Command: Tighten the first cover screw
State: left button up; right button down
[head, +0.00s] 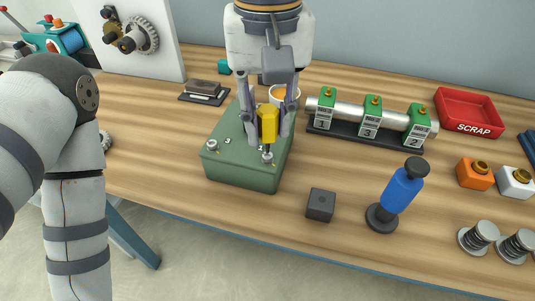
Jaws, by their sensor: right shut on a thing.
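A green box (238,172) with a flat cover stands on the table in the middle. Another screw (267,156) shows at the front right corner. My right gripper (269,132) comes down from above and is shut on a yellow-handled tool (268,117), held upright over that front right screw. I cannot tell whether the tool's tip touches the screw. The back of the cover is hidden by my right gripper. My left arm is at the left edge; its gripper is out of view.
A white cup (285,94) stands close behind the box. A black block (320,205) and a blue-handled stamp-like tool (402,186) stand to the right, before a rack with green numbered clamps (371,116). A red scrap tray (483,105) lies at the back right.

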jog(key=shift+f, duration=0.7)
dwell(0.6)
jog(key=m, duration=0.5)
jog(key=shift+m, duration=0.3)
jog(key=m, duration=0.4)
jog(key=shift+f+m, duration=0.15)
jog(key=shift+m, duration=0.15)
